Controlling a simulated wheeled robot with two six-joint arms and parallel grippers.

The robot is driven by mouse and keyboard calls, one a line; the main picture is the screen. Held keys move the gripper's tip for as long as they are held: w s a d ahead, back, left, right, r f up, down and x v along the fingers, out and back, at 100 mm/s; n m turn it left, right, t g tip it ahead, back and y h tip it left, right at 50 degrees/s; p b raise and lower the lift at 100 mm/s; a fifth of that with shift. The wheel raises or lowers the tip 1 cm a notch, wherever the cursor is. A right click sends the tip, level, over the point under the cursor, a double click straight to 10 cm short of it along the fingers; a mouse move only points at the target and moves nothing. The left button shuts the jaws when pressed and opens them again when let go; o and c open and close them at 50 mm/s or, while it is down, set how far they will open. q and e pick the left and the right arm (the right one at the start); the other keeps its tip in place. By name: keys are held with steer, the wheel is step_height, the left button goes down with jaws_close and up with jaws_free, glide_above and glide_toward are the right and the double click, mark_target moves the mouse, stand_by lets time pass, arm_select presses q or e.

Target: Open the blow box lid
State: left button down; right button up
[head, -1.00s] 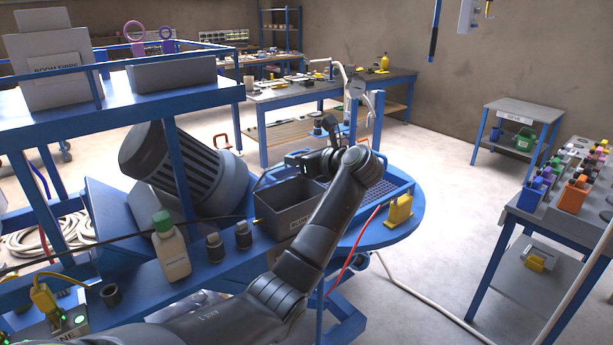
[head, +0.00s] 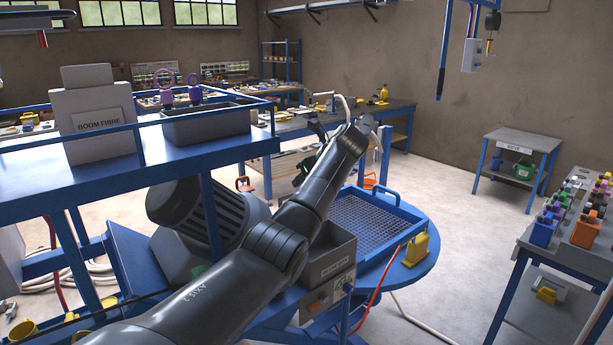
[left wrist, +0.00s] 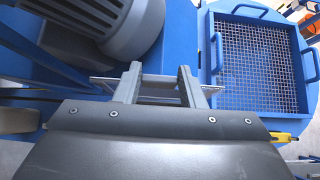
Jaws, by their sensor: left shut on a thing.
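I cannot tell whether this piece belongs to a lid. A blue-framed mesh tray with handles (head: 397,209) lies flat on the round table; it also shows in the left wrist view (left wrist: 208,60), right of the fingers. No blow box can be named with certainty. My right gripper is not in view.
A grey labelled bin (head: 331,262) stands beside the mesh tray, partly behind my arm. A grey ribbed motor (left wrist: 135,28) is left of the fingers. A yellow block (head: 417,249) sits at the round table's edge.

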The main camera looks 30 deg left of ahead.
arm_select(q)
steer(key=shift+w+a+r, duration=0.15)
steer(key=shift+a+r, duration=0.1)
steer(key=shift+r, duration=0.05)
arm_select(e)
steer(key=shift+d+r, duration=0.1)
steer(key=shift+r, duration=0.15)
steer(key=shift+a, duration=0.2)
arm_select(q)
steer(key=c, duration=1.3)
jaws_free()
steer(key=o, duration=0.4)
steer(key=shift+d+f, duration=0.1)
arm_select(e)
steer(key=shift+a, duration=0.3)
arm_select(q)
steer(key=shift+f+h, duration=0.1)
steer(key=shift+h, duration=0.2)
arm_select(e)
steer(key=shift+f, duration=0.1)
